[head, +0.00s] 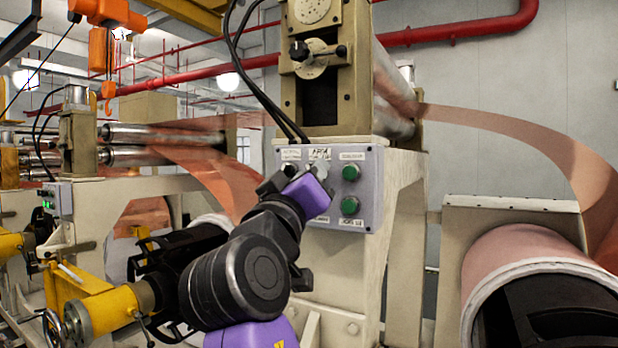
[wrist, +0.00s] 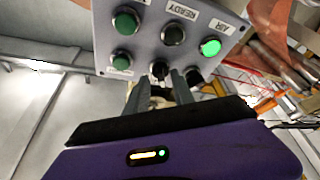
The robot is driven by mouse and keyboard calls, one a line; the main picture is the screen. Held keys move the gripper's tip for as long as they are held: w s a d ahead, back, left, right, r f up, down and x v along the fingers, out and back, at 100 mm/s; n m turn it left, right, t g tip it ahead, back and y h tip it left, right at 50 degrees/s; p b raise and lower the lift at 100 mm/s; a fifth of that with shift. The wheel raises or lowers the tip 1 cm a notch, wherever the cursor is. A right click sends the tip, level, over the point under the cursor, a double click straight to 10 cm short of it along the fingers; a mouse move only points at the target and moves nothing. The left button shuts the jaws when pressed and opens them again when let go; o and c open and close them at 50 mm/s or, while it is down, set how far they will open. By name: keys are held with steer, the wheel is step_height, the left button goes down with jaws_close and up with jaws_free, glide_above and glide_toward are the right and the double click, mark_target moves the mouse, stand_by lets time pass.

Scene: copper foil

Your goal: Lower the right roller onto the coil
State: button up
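A grey-lilac control panel (head: 372,205) sits on the front of the right machine stand. It shows upside down in the wrist view (wrist: 147,50), with two green buttons, several black knobs and a lit green lamp (wrist: 210,46). My gripper (wrist: 161,82) is in front of the panel, its fingers apart on either side of the lower middle knob (wrist: 160,69). I cannot tell whether they touch it. In the head view my gripper hides the panel's left part. A metal roller (head: 393,118) shows beside the stand. The pinkish copper coil (head: 515,250) lies at the right.
A copper strip (head: 520,135) runs from the stand's rollers over to the coil. Black cables (head: 262,90) hang above the panel. An orange hoist (head: 105,45) hangs at upper left.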

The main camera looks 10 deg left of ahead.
steer(key=shift+f, duration=0.2)
steer(key=b+v, duration=0.2)
steer(key=v, duration=0.5)
steer(key=shift+s+b, duration=0.3)
steer(key=shift+s, duration=0.05)
steer(key=shift+a+r, duration=0.1)
steer(key=shift+a, duration=0.05)
